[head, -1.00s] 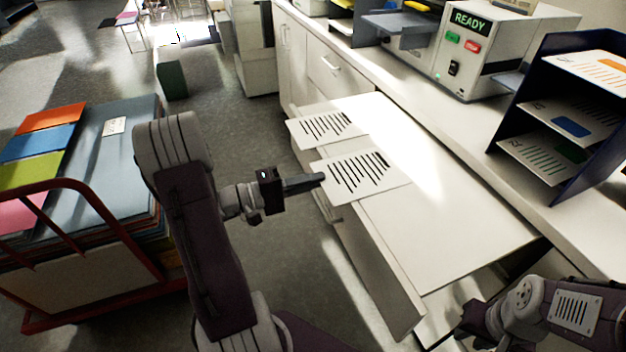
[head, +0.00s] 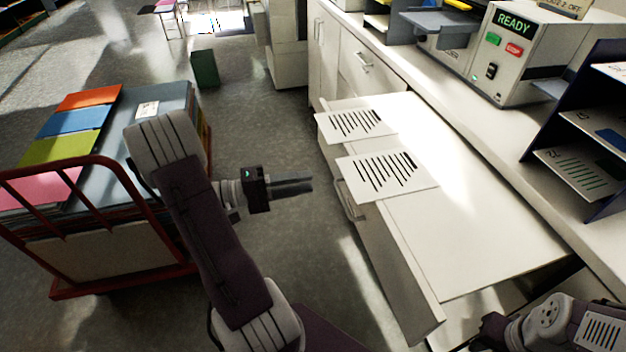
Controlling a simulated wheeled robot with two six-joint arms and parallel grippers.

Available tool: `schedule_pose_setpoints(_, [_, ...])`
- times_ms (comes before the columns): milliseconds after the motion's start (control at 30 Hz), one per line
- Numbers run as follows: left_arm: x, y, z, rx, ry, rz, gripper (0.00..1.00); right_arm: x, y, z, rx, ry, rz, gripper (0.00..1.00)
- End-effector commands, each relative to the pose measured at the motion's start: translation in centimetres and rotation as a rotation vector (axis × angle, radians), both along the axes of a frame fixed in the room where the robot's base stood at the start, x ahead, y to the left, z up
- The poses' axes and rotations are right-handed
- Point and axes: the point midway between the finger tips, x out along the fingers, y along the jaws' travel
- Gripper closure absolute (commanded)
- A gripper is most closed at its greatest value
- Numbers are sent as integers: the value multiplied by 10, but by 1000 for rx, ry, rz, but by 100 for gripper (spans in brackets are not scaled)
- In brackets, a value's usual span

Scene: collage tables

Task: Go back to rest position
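My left gripper (head: 292,184) is in the middle of the head view, over the floor, to the left of the open drawer's surface (head: 480,225). Its fingers look close together, with nothing seen between them. A gap separates it from the nearer striped sheet (head: 390,176), which lies on the white surface with its left edge jutting out. A second striped sheet (head: 355,124) lies behind it, also over the edge. My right arm shows at the lower right corner; its fingertips cannot be made out.
A red cart (head: 130,268) with coloured folders stands at the left. A machine marked READY (head: 512,60) and a dark tray rack (head: 570,150) with sheets stand on the counter at the right. Open floor lies between cart and cabinets.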

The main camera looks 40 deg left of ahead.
Motion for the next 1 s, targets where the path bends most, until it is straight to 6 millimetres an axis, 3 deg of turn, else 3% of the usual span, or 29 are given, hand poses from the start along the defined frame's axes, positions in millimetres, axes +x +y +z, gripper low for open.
schedule_pose_setpoints(533, [0, 0, 0, -1, -1, 0, 73, 0, 0, 0, 0, 0, 0, 73])
schedule_pose_setpoints(633, [6, -13, 7, 2, -1, -43, 73, 0, 0, 7, 0, 0, 0, 73])
schedule_pose_setpoints(733, [20, -59, 37, 48, -25, -198, 73, 0, 0, 25, 0, 0, 0, 73])
schedule_pose_setpoints(833, [15, -134, 73, 110, -50, -446, 73, 0, 0, 45, 0, 0, 0, 73])
schedule_pose_setpoints(900, [-10, -189, 81, 197, -25, -662, 73, 0, 0, 59, 0, 0, 0, 73])
schedule_pose_setpoints(1000, [-62, -239, 70, 372, 94, -940, 73, 0, 0, 76, 0, 0, 0, 73])
